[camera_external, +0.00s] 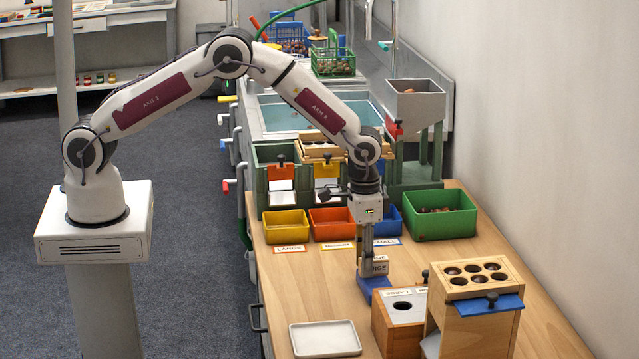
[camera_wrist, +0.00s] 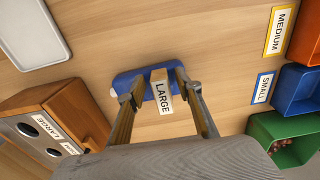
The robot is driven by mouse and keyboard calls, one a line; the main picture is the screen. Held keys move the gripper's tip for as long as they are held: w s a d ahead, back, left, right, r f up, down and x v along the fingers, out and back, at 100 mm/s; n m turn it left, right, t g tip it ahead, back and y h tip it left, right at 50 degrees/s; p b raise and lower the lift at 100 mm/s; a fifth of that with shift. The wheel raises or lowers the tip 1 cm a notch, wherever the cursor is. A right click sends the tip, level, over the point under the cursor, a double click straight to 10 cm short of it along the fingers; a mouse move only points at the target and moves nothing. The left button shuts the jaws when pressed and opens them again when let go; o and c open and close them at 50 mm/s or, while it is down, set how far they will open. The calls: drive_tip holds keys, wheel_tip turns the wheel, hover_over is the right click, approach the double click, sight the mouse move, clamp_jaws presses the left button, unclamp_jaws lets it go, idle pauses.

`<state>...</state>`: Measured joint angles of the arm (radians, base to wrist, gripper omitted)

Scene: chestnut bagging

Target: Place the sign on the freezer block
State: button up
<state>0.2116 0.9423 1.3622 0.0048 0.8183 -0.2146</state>
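The wooden sign (camera_external: 376,268) marked LARGE stands on the blue block (camera_external: 370,287), which I take to be the freezer block. In the wrist view the sign (camera_wrist: 162,96) sits over the middle of the blue block (camera_wrist: 137,80). My gripper (camera_wrist: 157,88) is open, with one finger on each side of the sign. Blue shows in the gaps between the fingers and the sign. In the external view my gripper (camera_external: 365,256) points down at the sign, and its fingers partly hide it.
A wooden box with a LARGE label (camera_external: 400,305) and a holed wooden stand (camera_external: 476,300) are close on the right. A white tray (camera_external: 325,339) lies in front. Yellow (camera_external: 286,226), orange (camera_external: 333,224) and green (camera_external: 440,214) bins stand behind. Bare table lies left of the block.

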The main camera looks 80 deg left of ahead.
drive_tip(key=shift+r, duration=0.1)
drive_tip(key=shift+s+r, duration=0.1)
drive_tip(key=shift+r, duration=3.7)
drive_tip(key=shift+a+r, duration=0.1)
drive_tip(key=shift+r, duration=0.2)
drive_tip(key=s+a+r+t, duration=0.1)
drive_tip(key=s+a+r, duration=0.3)
drive_tip(key=s+r, duration=0.55)
drive_tip(key=s+a+r+t, duration=0.2)
drive_tip(key=s+a+r, duration=0.3)
drive_tip(key=r, duration=0.7)
drive_tip(key=s+a+r+t, duration=0.1)
drive_tip(key=s+a, duration=0.1)
drive_tip(key=s, duration=1)
drive_tip(key=s+a+r+t, duration=0.1)
drive_tip(key=s, duration=1)
drive_tip(key=shift+s+a, duration=0.4)
